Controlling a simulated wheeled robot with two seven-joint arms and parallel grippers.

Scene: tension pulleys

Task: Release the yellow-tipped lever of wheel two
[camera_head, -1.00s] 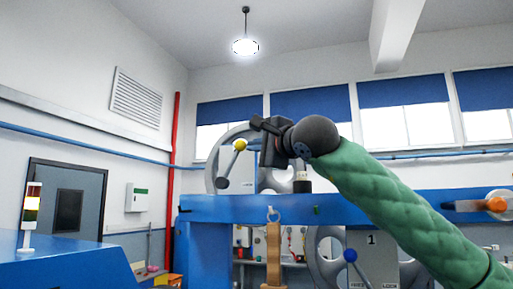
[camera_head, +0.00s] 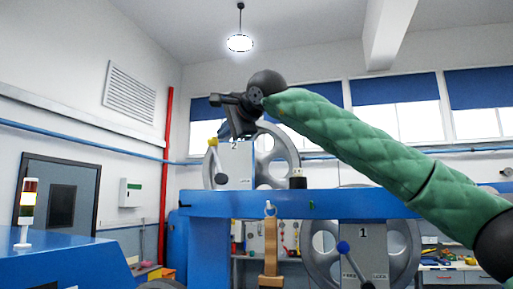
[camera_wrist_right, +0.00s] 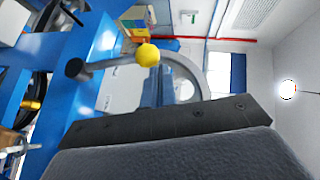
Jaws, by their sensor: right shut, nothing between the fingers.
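Wheel two (camera_head: 281,152) is a grey spoked wheel behind a pale plate marked 2 (camera_head: 236,166) on top of the blue frame. Its lever (camera_head: 218,160) stands nearly upright, leaning slightly left, with a yellow tip (camera_head: 213,142) at its upper end. My right gripper (camera_head: 226,106) is shut and empty, just above and right of the tip. In the wrist view the yellow tip (camera_wrist_right: 147,55) and its grey lever (camera_wrist_right: 103,65) show beyond the dark gripper body; whether they touch the gripper is unclear. My left gripper is not in view.
The blue frame (camera_head: 330,205) runs below wheel two. A wooden piece (camera_head: 270,255) hangs from the frame. A signal lamp (camera_head: 27,205) stands at left. The space left of the yellow tip looks clear.

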